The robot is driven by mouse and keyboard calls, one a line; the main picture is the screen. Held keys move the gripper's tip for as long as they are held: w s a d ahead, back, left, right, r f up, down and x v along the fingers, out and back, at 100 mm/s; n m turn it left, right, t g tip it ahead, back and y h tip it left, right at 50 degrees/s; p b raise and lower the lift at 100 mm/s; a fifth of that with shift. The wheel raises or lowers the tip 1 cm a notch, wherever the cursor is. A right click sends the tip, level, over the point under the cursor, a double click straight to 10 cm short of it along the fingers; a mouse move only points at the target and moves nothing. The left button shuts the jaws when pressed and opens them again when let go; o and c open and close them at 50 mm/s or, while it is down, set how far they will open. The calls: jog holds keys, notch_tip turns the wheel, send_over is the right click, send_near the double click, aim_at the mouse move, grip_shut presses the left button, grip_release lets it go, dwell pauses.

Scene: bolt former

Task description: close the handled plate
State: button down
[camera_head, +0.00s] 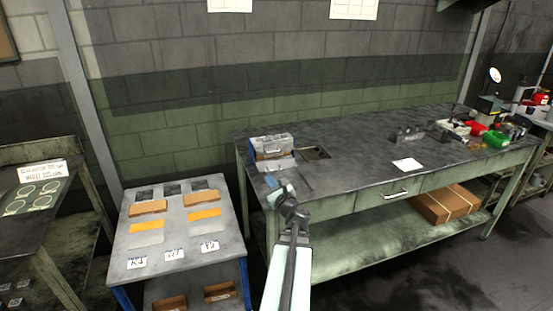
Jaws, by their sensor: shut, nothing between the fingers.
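A small grey metal box-like device (284,140) stands at the left end of the dark workbench. A plate with a handle (272,153) shows on its front; I cannot tell how far it is open. My gripper (270,183) is in front of and below the device, near the bench's front left edge, apart from the plate. It is shut and empty. My arm comes up from the bottom of the picture and hides part of the bench's front.
The workbench (360,145) has a dark square recess (314,153) right of the device and a white paper (407,165). A lower table (190,245) with orange and white pieces stands at left. A cardboard box (445,203) lies on the bench's lower shelf.

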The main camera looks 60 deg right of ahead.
jog(key=s+m, duration=0.1)
jog(key=s, duration=0.1)
jog(key=s+d+m+h, duration=0.1)
jog(key=s+m, duration=0.1)
jog(key=s+d+m+h, duration=0.1)
jog(key=s, duration=0.1)
jog(key=shift+s+d+r+m, duration=0.15)
jog(key=shift+s+r+m, duration=0.1)
jog(key=shift+m, duration=0.15)
jog(key=shift+s+d+g, duration=0.1)
jog(key=shift+g, duration=0.2)
send_near(271, 149)
jog(key=x, duration=0.3)
jog(key=shift+d+r, duration=0.1)
jog(key=shift+r, duration=0.25)
jog(key=x, duration=0.5)
jog(key=shift+d+f, duration=0.1)
jog(key=shift+f, duration=0.3)
jog(key=shift+r, duration=0.1)
jog(key=shift+w+d, duration=0.15)
jog(key=shift+w, duration=0.05)
